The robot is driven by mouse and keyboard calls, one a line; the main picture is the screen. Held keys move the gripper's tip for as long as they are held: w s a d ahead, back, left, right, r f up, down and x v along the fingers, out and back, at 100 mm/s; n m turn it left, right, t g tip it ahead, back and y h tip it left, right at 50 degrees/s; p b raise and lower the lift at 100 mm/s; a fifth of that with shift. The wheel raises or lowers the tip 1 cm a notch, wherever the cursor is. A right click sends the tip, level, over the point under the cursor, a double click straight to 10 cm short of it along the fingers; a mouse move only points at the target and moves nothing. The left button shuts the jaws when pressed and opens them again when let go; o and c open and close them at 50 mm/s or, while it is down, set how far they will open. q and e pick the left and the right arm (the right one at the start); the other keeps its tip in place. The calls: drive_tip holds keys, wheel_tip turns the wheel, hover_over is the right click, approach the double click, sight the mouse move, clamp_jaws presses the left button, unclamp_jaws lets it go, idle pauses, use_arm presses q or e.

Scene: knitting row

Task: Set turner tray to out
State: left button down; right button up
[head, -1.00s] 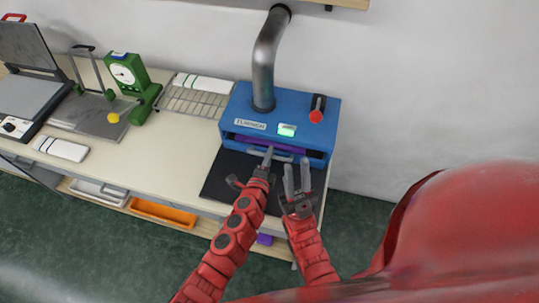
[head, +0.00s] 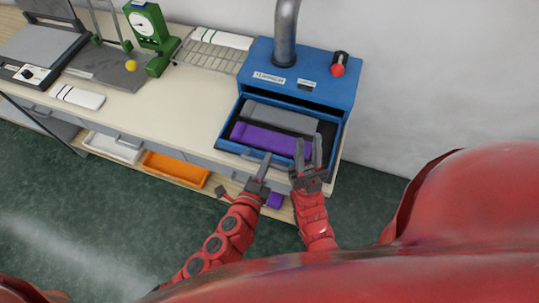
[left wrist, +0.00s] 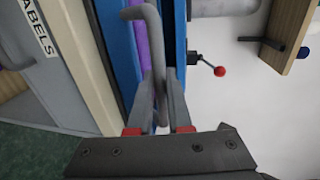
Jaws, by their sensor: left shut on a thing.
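The blue turner (head: 345,92) stands at the right end of the bench with its tray (head: 232,147) slid out at the front. A grey roll (head: 280,117) and a purple roll (head: 262,139) lie side by side in the tray. My left gripper (head: 264,162) is shut on the tray's grey handle, which shows between its fingers in the left wrist view (left wrist: 152,40). My right gripper (head: 309,150) is open and empty, beside the left one and over the tray's front right corner.
A red-knobbed lever (head: 338,68) and a grey pipe (head: 285,30) are on the turner's top. A wire rack (head: 205,58), a green dial scale (head: 150,30) and a white folded piece (head: 80,97) stand leftward. An orange bin (head: 175,169) is below.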

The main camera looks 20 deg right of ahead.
use_arm(q)
drive_tip(key=shift+s+a+f, duration=0.1)
drive_tip(key=shift+s, duration=0.05)
drive_tip(key=shift+f, duration=0.1)
drive_tip(key=c, duration=1.2)
unclamp_jaws()
drive_tip(key=o, duration=0.4)
drive_tip(key=shift+s+a, duration=0.1)
drive_tip(key=shift+s, duration=0.1)
drive_tip(key=shift+c, duration=0.2)
drive_tip(key=shift+w, duration=0.1)
drive_tip(key=shift+r, duration=0.2)
